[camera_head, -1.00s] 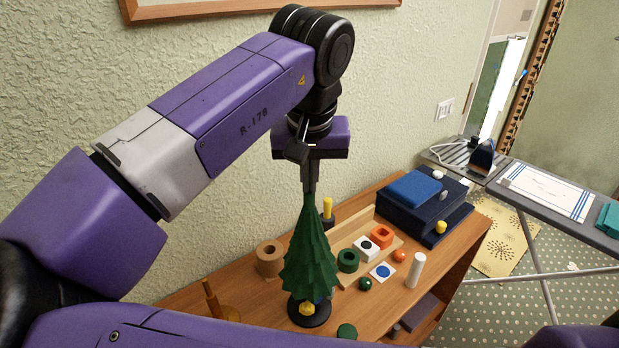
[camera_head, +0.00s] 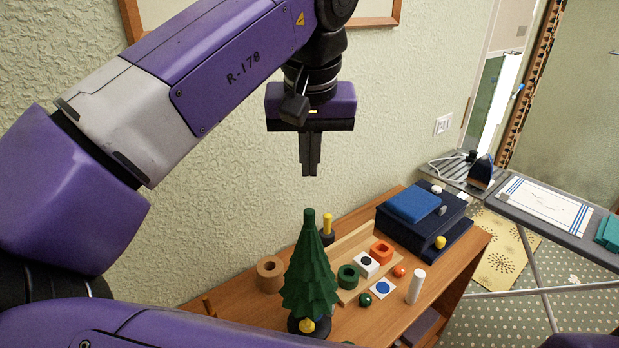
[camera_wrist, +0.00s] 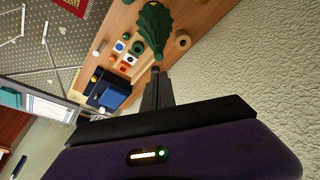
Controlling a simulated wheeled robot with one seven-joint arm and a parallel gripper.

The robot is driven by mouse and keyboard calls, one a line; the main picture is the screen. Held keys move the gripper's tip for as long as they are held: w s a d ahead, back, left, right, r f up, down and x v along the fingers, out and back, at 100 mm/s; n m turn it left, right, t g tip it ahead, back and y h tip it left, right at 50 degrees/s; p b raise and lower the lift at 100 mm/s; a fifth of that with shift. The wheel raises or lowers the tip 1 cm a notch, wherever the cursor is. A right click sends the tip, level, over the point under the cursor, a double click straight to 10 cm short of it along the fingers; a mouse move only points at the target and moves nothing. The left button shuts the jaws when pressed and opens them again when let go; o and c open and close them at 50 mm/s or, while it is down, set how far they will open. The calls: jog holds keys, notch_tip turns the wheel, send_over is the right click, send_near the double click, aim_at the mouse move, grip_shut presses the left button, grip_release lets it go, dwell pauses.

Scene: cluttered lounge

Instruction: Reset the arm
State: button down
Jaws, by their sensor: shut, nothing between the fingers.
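My gripper (camera_head: 310,174) is shut and empty. It points down in the air above the small green tree (camera_head: 309,270), clear of its top. In the wrist view my gripper (camera_wrist: 156,72) shows with its fingers together, and the tree (camera_wrist: 154,28) lies beyond the fingertips. The tree stands upright on a dark round base on the wooden shelf unit (camera_head: 350,322). My purple and grey arm reaches in from the left and bends down at the upper middle.
Rings, blocks and small balls stand right of the tree, with a white cylinder (camera_head: 416,286). Dark blue boxes (camera_head: 424,222) sit at the far end. An ironing board (camera_head: 560,212) with an iron (camera_head: 481,171) stands at right. The textured wall is close behind my gripper.

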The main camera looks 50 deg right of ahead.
jog(key=shift+s+a+r, duration=0.1)
jog(key=shift+r, duration=0.35)
